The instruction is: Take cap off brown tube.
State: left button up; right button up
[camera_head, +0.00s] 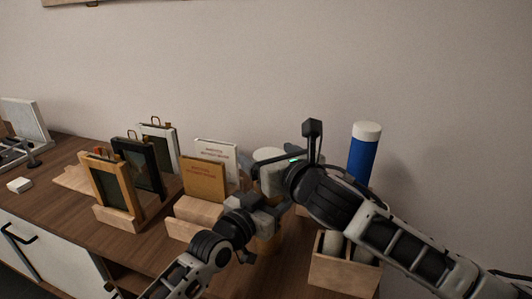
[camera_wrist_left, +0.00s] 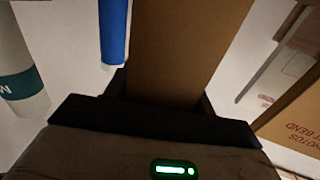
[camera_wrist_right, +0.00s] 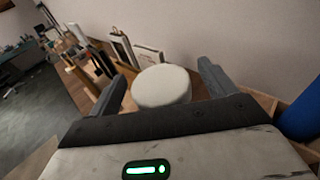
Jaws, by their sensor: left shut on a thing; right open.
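The brown tube (camera_wrist_left: 188,45) stands between the fingers of my left gripper (camera_wrist_left: 162,98), which is shut on it. In the head view only a little of the tube (camera_head: 265,246) shows below the left gripper (camera_head: 266,212); the arms hide most of the rest. A round off-white cap (camera_wrist_right: 162,86) is at the tube's top; its upper edge also shows in the head view (camera_head: 268,154). My right gripper (camera_wrist_right: 163,92) is open, with one finger on either side of the cap and a visible gap at each side.
A blue tube with a white cap (camera_head: 362,150) stands behind my right arm. A wooden box (camera_head: 342,274) with rolled items is at the front right. Framed pictures (camera_head: 112,185) and booklets on wooden stands (camera_head: 204,180) fill the wooden tabletop (camera_head: 150,238) to the left.

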jog(key=shift+x, duration=0.95)
jog(key=c, duration=1.2)
jog(key=shift+r, duration=0.2)
jog(key=shift+r, duration=1)
